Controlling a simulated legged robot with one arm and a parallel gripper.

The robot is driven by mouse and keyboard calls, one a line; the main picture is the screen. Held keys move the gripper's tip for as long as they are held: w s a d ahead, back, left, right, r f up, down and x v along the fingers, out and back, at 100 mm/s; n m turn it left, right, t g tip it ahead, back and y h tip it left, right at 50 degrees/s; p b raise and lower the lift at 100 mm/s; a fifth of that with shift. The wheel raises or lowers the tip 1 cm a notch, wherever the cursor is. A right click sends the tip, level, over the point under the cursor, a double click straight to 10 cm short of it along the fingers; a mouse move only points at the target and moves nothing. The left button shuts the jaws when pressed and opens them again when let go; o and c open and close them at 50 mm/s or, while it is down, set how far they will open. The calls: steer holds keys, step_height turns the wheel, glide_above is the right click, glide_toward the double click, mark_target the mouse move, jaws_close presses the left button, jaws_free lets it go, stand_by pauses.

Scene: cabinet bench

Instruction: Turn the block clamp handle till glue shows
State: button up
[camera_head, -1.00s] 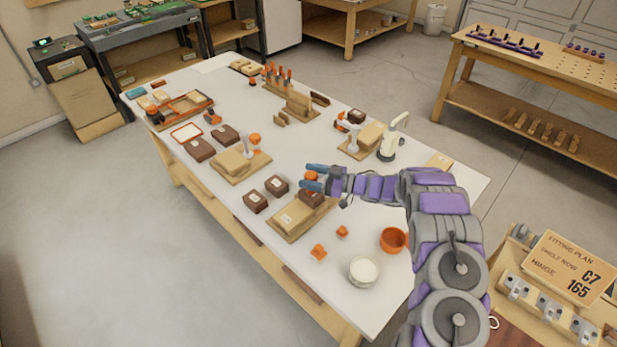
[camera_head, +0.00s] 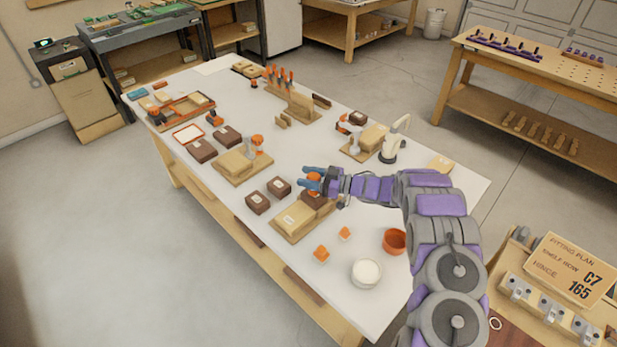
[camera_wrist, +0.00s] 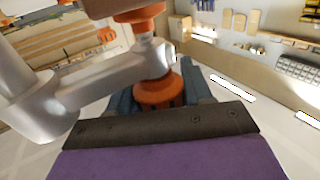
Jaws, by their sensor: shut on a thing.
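The block clamp's orange handle (camera_wrist: 160,92) sits between the blue fingers of my gripper (camera_wrist: 160,97) in the wrist view. The handle joins a light grey clamp arm (camera_wrist: 105,80) with another orange part above it. In the head view my gripper (camera_head: 312,180) is shut on the orange handle (camera_head: 314,178), above a dark brown block (camera_head: 312,198) on a wooden base (camera_head: 292,222). The glue line at this block is too small or hidden to make out.
Two dark blocks (camera_head: 257,203) lie left of the clamp. Small orange pieces (camera_head: 321,253), an orange cup (camera_head: 395,241) and a white-topped jar (camera_head: 366,272) stand in front. Other clamped blocks (camera_head: 245,162) and a white clamp-like tool (camera_head: 394,145) stand farther back.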

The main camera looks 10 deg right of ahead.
steer(key=shift+m+t+h+p, duration=0.3)
steer(key=shift+t, duration=0.1)
steer(key=shift+w+r+m+t+h+p, duration=0.15)
steer(key=shift+m+t+h+p, duration=0.55)
steer(key=shift+t, duration=0.4)
steer(key=m+t+h+p, duration=0.1)
steer(key=m+t+h, duration=0.1)
steer(key=h, duration=0.1)
steer(key=m+t+h+p, duration=0.1)
steer(key=m+t+h, duration=0.2)
steer(key=shift+w+d, duration=0.15)
steer(key=shift+w, duration=0.05)
steer(key=shift+w+d+m+t+h+p, duration=0.15)
steer(key=shift+m+t+h+p, duration=0.2)
steer(key=shift+m+h, duration=0.7)
steer(key=shift+s+d+m+t+h+p, duration=0.15)
steer(key=shift+m+t+h, duration=0.45)
steer(key=shift+h, duration=0.75)
steer(key=shift+w+d+m+t+h+p, duration=0.2)
steer(key=shift+m+t+h+p, duration=0.1)
steer(key=shift+m+h, duration=0.8)
steer(key=shift+d, duration=0.1)
steer(key=o, duration=1)
steer(key=shift+w+f, duration=0.15)
steer(key=shift+f, duration=0.1)
steer(key=shift+r, duration=0.1)
steer(key=shift+s, duration=0.2)
steer(key=shift+s+d+p, duration=0.1)
steer(key=shift+s+p, duration=0.5)
steer(key=shift+s, duration=3)
